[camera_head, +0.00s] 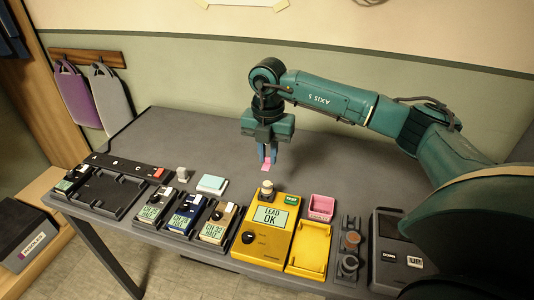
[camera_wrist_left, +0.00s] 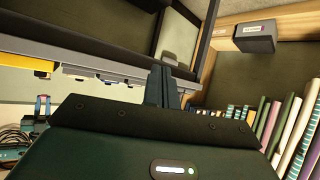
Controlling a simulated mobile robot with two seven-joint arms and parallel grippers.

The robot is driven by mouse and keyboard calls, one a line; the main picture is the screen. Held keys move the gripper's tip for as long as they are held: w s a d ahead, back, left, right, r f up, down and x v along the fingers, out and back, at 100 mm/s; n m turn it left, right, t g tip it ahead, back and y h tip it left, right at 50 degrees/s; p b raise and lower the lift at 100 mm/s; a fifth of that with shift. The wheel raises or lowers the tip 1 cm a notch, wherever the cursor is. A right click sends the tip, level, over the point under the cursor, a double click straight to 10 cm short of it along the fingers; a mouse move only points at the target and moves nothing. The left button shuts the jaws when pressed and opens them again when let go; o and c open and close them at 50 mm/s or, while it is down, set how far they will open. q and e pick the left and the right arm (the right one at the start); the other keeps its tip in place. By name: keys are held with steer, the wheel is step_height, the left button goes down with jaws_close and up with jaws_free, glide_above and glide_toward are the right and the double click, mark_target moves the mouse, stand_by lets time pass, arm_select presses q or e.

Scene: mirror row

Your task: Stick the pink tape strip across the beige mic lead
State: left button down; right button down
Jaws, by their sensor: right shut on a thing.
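My right gripper (camera_head: 268,156) hangs above the table behind the yellow tester (camera_head: 255,241). It is shut on a small pink tape strip (camera_head: 266,167), which sticks out below the fingertips, clear of the table. A small beige, coil-like piece (camera_head: 267,190) sits on top of the tester, whose screen reads "LEAD OK". It may be the beige mic lead, but it is too small to be sure. The strip is apart from it, behind and above. My left gripper (camera_wrist_left: 163,88) shows only in the left wrist view, with its fingers together and nothing visible between them.
A pink open box (camera_head: 321,207) and an empty yellow tray (camera_head: 308,246) stand right of the tester. Several small packs with screens, including a beige one (camera_head: 219,223), line the front edge. A dark rack (camera_head: 108,190) lies at left. The table's back is clear.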

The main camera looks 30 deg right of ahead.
mark_target(268, 163)
steer(key=shift+s+f+b, duration=0.1)
steer(key=shift+f+b, duration=0.55)
steer(key=shift+f, duration=0.25)
steer(key=shift+f+b, duration=0.65)
steer(key=shift+f, duration=0.15)
steer(key=shift+f+b, duration=0.45)
steer(key=shift+f, duration=0.2)
arm_select(q)
steer(key=shift+s+d+f+h, duration=0.1)
steer(key=shift+d+f+h, duration=0.3)
steer(key=shift+f, duration=0.5)
steer(key=shift+r, duration=0.2)
steer(key=shift+f, duration=0.45)
arm_select(e)
steer(key=shift+f, duration=0.65)
